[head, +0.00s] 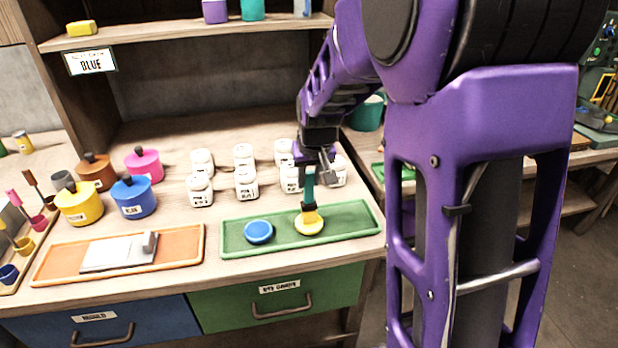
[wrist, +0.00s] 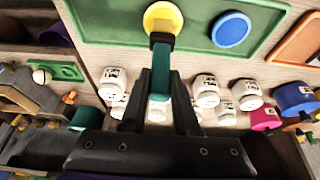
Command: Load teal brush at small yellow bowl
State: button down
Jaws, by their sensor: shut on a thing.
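My gripper (head: 313,163) is shut on the teal brush (head: 308,190), which stands upright with its head down. The brush also shows between the fingers in the wrist view (wrist: 160,70). The brush head is at the small yellow bowl (head: 308,226), on the right part of the green tray (head: 350,222). In the wrist view the dark brush collar overlaps the near edge of the yellow bowl (wrist: 163,14). I cannot tell whether the bristles touch the bowl's inside. A blue round dish (head: 258,232) lies left of the yellow bowl on the same tray.
Several white jars (head: 246,182) stand close behind the tray, some beside my gripper. Blue (head: 134,196), yellow (head: 79,203), pink and brown lidded pots stand to the left. An orange tray (head: 190,245) with a grey-white block (head: 118,252) lies at front left. A shelf (head: 190,34) spans above.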

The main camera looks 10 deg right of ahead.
jog(key=shift+r+p, duration=2.4)
jog(key=shift+r, duration=1.1)
jog(key=shift+s+f, duration=0.1)
